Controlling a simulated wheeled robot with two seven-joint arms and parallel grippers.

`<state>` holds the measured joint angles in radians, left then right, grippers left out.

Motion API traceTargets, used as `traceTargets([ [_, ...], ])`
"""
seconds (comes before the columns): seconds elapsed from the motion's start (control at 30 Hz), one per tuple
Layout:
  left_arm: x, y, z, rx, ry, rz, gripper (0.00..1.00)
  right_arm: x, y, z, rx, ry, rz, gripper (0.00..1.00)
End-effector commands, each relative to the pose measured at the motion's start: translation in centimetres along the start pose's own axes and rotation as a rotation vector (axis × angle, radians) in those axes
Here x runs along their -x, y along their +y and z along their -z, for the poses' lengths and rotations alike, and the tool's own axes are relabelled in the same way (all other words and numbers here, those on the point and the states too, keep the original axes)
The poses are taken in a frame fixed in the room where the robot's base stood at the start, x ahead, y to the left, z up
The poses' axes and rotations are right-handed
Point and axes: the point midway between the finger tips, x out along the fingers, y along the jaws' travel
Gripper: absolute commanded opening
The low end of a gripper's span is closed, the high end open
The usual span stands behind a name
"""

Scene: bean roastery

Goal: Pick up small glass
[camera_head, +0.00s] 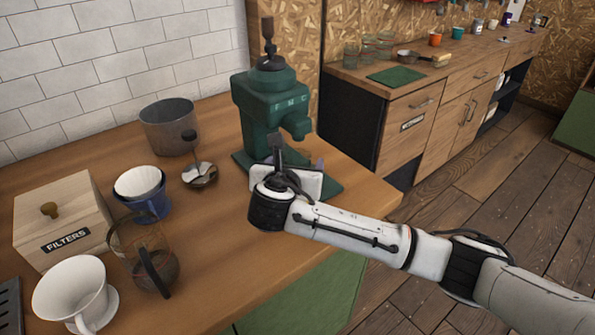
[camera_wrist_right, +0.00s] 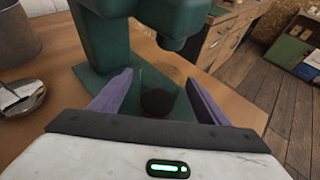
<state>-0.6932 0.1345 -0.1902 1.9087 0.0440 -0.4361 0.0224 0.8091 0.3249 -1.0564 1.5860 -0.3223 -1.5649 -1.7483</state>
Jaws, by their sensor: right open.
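The small glass (camera_wrist_right: 158,101) shows in the right wrist view as a clear glass with dark contents. It stands on the green base of the grinder (camera_head: 274,105). My right gripper (camera_head: 298,160) is open at the front of the grinder. In the right wrist view its two purple fingers (camera_wrist_right: 159,82) are spread on either side of the glass, with a visible gap on each side. In the head view my gripper and wrist hide the glass. My left gripper is not in view.
The grinder body stands just beyond the glass, its spout overhanging. A metal pot (camera_head: 168,128) and a metal scoop-like piece (camera_head: 200,175) are left of it. A filters box (camera_head: 62,215), blue dripper (camera_head: 148,203), glass carafe (camera_head: 150,262) and white dripper (camera_head: 75,295) crowd the counter's left.

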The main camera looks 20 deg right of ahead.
Motion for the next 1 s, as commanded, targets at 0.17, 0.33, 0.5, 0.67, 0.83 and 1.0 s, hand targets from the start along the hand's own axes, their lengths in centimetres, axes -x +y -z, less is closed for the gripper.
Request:
traceTargets([
  [0.17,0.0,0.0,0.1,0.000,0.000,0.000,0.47,-2.9,-0.1,-0.1,0.000,-0.001,0.004,0.69],
  [0.33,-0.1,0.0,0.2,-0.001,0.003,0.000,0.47,-4.2,-0.1,0.0,0.000,0.000,0.000,0.69],
  [0.5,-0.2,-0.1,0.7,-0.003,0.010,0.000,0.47,-4.2,-0.1,-0.1,0.000,0.000,-0.001,0.69],
  [0.67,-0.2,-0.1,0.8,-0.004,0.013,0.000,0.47,-4.2,-0.1,0.0,0.000,0.000,0.000,0.49],
  [0.83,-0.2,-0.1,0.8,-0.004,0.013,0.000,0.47,-4.2,-0.1,0.0,0.000,0.000,0.000,0.21],
  [1.0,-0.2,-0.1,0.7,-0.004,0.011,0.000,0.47,-4.2,-0.1,-0.1,0.000,-0.001,0.000,0.17],
])
